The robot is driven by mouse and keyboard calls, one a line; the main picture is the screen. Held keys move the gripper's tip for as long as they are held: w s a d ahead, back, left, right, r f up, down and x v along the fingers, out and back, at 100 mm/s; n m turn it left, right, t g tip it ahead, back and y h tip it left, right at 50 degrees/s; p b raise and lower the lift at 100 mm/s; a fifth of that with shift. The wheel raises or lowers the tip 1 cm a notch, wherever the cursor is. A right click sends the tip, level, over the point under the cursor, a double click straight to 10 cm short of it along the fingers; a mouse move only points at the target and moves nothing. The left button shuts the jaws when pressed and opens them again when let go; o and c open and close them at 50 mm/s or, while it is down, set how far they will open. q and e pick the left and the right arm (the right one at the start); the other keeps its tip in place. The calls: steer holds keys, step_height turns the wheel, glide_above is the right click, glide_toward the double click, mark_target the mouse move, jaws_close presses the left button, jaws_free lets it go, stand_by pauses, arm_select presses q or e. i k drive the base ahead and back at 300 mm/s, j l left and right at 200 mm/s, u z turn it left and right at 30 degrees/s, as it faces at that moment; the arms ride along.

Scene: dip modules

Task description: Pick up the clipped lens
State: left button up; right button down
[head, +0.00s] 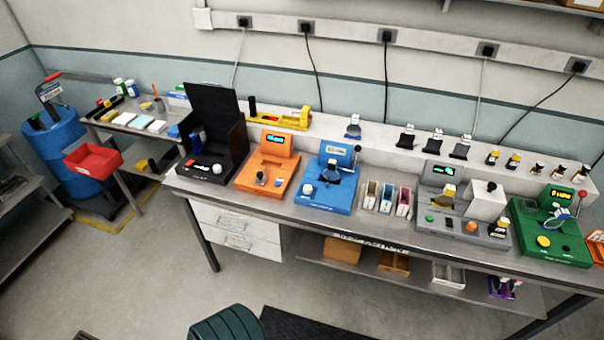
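I cannot tell for sure which item is the clipped lens; the parts are small. A small dark clip-like part with a pale blue piece (353,127) stands on the raised back ledge behind the blue machine. The blue machine (316,196) carries a dark round part (332,173) in its middle. The green machine (540,251) at the right holds a bluish, lens-like part (558,218). Several black clip-like parts (436,141) stand in a row on the ledge. Neither of my grippers is in view.
The workbench (226,196) also carries a black open box (235,153), an orange machine (262,183), narrow slotted bins (387,198) and a grey machine (463,232). A green ribbed bin (225,325) stands on the floor in front.

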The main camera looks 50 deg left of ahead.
mark_target(330, 171)
steer(key=u, duration=1.5)
steer(key=i+z, duration=0.1)
